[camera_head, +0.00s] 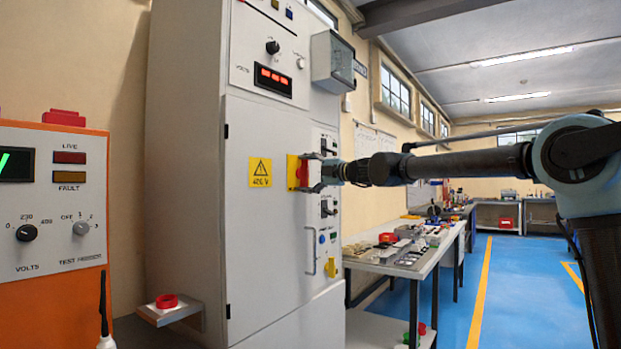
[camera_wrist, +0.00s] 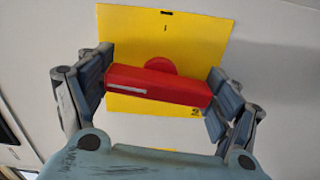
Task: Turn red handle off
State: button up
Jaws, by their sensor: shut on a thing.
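The red handle (camera_wrist: 158,84) is a bar with a round hub, mounted on a yellow plate (camera_wrist: 190,28). In the wrist view it lies nearly crosswise, its right end slightly lower. A small dark mark shows above it on the plate and another below right; I cannot read them surely. My gripper (camera_wrist: 160,86) is shut on the handle, one finger at each end of the bar. In the head view the handle (camera_head: 301,172) shows at the grey cabinet's front, with my gripper (camera_head: 318,173) reaching it from the right and partly covering it.
The tall grey cabinet (camera_head: 260,225) has a yellow warning label (camera_head: 260,172), knobs and a door pull. An orange test unit (camera_head: 55,290) stands at left. A workbench (camera_head: 400,262) with parts lies behind at right. The blue floor (camera_head: 510,280) there is clear.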

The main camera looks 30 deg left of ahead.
jog(key=shift+w, duration=0.2)
jog(key=o, duration=1.3)
jog(key=shift+o, duration=0.7)
jog(key=shift+s, duration=0.1)
jog(key=shift+d, duration=0.1)
jog(key=d, duration=1.1)
jog(key=shift+s+d, duration=0.35)
jog(key=shift+d, duration=0.05)
